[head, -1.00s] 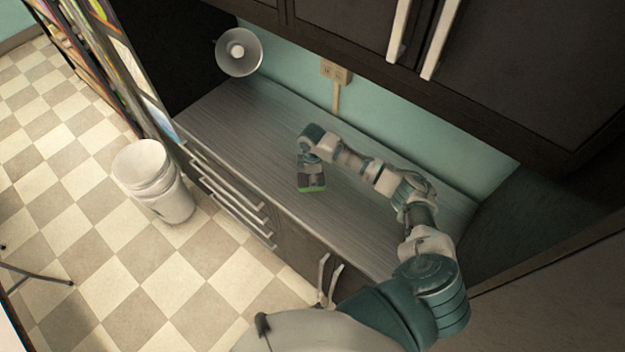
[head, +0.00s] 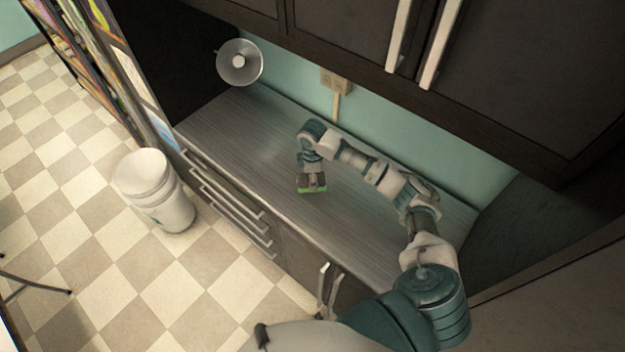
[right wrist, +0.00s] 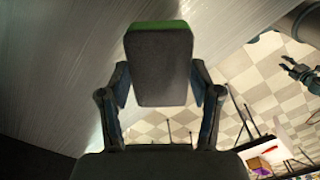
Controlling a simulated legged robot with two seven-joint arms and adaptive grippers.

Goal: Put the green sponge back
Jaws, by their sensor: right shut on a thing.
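The green sponge (head: 312,189) is a small block, green on one side and dark on the other. In the head view it is at the end of my right arm, over the grey counter (head: 245,130). My right gripper (head: 311,174) is shut on it. In the right wrist view the sponge's dark face (right wrist: 158,68) fills the space between the two fingers, with a green edge at the top. I cannot tell whether the sponge touches the counter. My left gripper (right wrist: 303,73) shows small and dark at the right of the wrist view; its opening is unclear.
Dark cabinets (head: 520,70) hang above. A white bin (head: 155,190) stands on the tiled floor. The counter's left half is clear.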

